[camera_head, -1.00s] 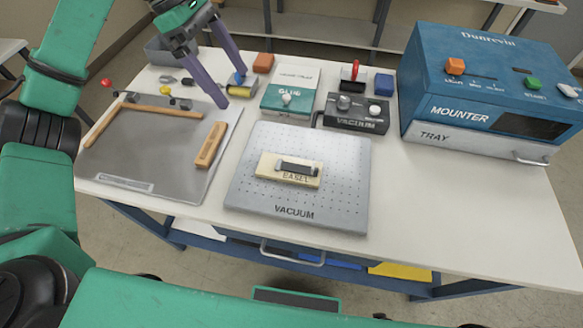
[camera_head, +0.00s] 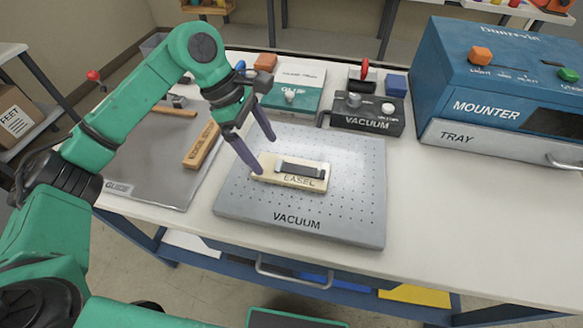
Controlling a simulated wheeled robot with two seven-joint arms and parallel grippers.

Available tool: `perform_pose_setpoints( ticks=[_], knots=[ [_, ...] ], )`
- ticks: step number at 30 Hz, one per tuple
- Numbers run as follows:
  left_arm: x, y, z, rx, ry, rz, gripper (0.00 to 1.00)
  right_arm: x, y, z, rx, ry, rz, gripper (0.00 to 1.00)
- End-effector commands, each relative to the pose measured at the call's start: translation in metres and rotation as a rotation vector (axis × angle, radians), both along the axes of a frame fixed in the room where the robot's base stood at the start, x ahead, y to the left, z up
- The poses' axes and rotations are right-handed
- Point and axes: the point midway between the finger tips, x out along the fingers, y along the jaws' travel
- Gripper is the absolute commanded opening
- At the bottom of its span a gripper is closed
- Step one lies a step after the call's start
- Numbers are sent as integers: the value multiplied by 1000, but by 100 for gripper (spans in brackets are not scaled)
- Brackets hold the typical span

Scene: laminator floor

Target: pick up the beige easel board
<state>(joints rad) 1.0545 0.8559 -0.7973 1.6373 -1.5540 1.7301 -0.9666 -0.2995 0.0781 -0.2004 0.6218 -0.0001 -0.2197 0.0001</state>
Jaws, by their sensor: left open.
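The beige easel board (camera_head: 290,181), a small flat block marked EASEL with a dark strip on top, lies on the grey perforated vacuum plate (camera_head: 350,213). My left gripper (camera_head: 265,155) is open, its two purple fingers pointing down near the left end of the board. One fingertip is at the board's left edge in the picture; I cannot tell whether it touches. The other finger is just behind it. Nothing is between the fingers that I can see. My right gripper is not in view.
A vacuum control box (camera_head: 366,113) and a teal-and-white glue box (camera_head: 294,90) stand behind the plate. The blue mounter (camera_head: 490,95) stands at the right. A wooden block (camera_head: 202,145) lies on a grey board at the left. The front right table is clear.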

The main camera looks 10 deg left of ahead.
Motion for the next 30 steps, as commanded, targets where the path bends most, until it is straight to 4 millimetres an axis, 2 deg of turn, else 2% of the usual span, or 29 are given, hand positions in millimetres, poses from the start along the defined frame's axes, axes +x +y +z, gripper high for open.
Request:
perform_pose_setpoints(
  ticks=[3, 6, 13, 17, 18, 19, 26, 30],
  knots=[
    [-2, -10, -19, 0, 5, -3, 100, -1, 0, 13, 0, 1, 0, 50],
    [-2, -16, -34, -1, 2, -3, 100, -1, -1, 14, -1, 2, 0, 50],
    [-2, -16, -39, 1, -1, -2, 100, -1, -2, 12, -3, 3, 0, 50],
    [-1, -16, -39, 1, 0, -1, 50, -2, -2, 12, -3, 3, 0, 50],
    [-1, -16, -39, 1, 0, -1, 35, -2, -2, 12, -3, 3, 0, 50],
    [-1, -16, -39, 0, 0, -1, 28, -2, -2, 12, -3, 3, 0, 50],
    [-1, -16, -37, 0, -1, -1, 28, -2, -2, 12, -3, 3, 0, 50],
    [-1, -17, -27, -2, -2, 0, 28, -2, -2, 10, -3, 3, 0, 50]
  ],
)
